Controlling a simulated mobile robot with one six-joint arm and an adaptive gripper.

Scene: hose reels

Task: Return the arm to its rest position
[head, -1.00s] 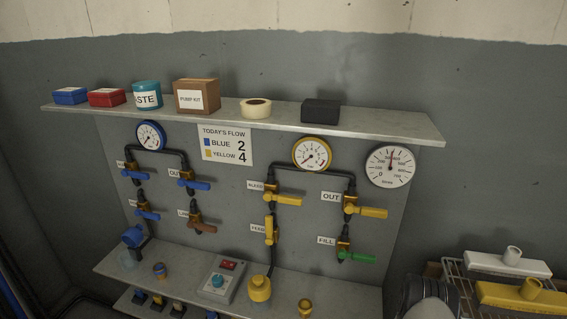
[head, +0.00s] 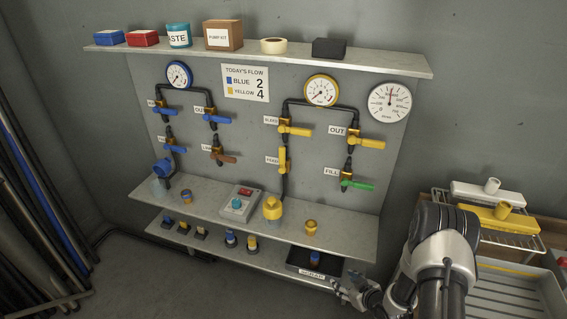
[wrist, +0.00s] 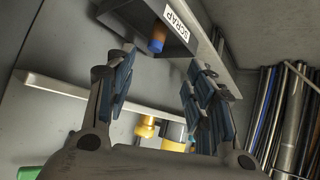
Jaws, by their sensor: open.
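My arm (head: 440,240) stands at the lower right of the head view, in front of the wire rack. My gripper (head: 358,296) is low, by the right end of the lower shelf and just right of the scrap tray (head: 293,263). In the wrist view my gripper (wrist: 158,82) has its two padded fingers spread apart with nothing held between them. The scrap tray, with its SCRAP label (wrist: 175,22), lies beyond the fingertips there. A blue and orange fitting (head: 315,258) is in the tray; it also shows in the wrist view (wrist: 157,40).
A panel with gauges, blue and yellow valves stands above the bench shelf (head: 340,225). Several small fittings (head: 231,239) stand on the lower shelf. A rack (head: 522,243) holds white and yellow parts at right. Hoses (head: 40,200) hang at left. The floor in front is open.

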